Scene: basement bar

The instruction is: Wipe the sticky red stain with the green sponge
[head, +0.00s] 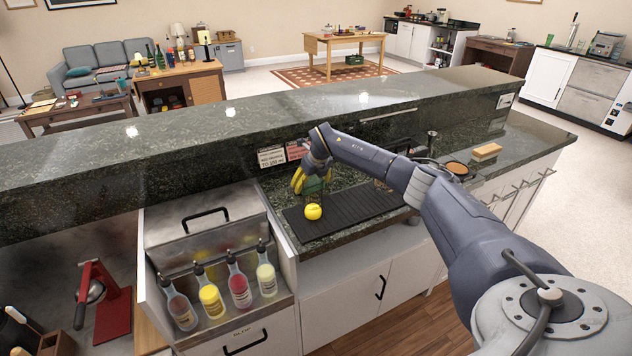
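My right arm reaches in from the right across the bar counter. Its gripper (317,165) points down over the back left part of a black ribbed mat (352,208). The fingers are small and partly hidden by the wrist, so I cannot tell whether they are open or shut. A greenish thing (314,190) shows just below the gripper; I cannot tell whether it is the green sponge or whether it is held. No red stain can be made out on the visible counter. My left gripper is not in view.
A yellow ball or lemon (313,212) sits on the mat's front left, with bananas (298,180) behind. A tan block (486,152) lies at the counter's right. Squeeze bottles (239,286) stand in the steel well at left. A raised granite ledge (190,137) runs behind.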

